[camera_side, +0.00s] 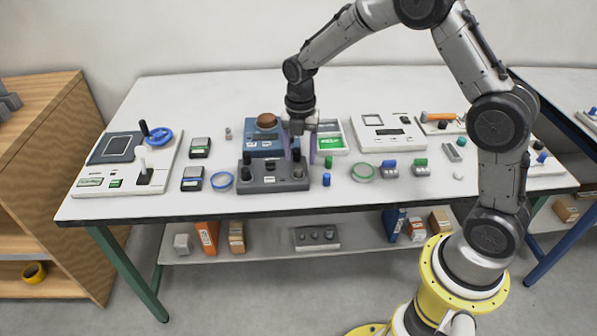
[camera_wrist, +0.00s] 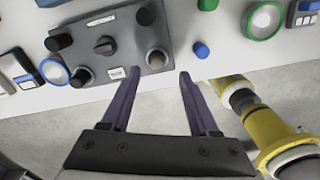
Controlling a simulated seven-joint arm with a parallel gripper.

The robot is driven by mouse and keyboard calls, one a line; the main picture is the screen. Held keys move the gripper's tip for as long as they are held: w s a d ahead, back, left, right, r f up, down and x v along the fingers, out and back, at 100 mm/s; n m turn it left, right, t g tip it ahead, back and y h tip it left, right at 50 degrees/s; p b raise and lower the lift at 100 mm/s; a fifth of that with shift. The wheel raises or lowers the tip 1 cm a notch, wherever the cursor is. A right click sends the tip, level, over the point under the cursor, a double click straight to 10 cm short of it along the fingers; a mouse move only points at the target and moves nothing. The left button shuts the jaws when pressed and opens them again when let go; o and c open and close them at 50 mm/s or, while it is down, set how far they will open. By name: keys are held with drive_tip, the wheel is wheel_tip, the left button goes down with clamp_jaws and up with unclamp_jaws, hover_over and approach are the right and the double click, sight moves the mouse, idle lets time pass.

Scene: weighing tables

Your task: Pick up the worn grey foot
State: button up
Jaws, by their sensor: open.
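A dark grey block (camera_side: 272,187) stands near the front edge of the table and carries several round dark feet or knobs. It fills the upper left of the wrist view (camera_wrist: 122,72). The foot at its front right corner (camera_wrist: 157,59) has a paler, greyer top than the others; I take it for the worn grey foot, though wear is too small to be sure of. My gripper (camera_side: 301,160) is open and empty above the block's right end.
A blue scale (camera_side: 262,146) with a brown round top stands just behind the block. A blue cylinder (camera_side: 326,179) stands to its right, a blue ring (camera_side: 222,181) to its left. A green ring (camera_side: 363,172) lies farther right. The table's front edge is close.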

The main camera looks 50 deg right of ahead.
sight(298, 168)
drive_tip(key=f, duration=0.4)
drive_tip(key=shift+w+f, duration=0.2)
drive_tip(key=shift+w, duration=0.05)
clamp_jaws()
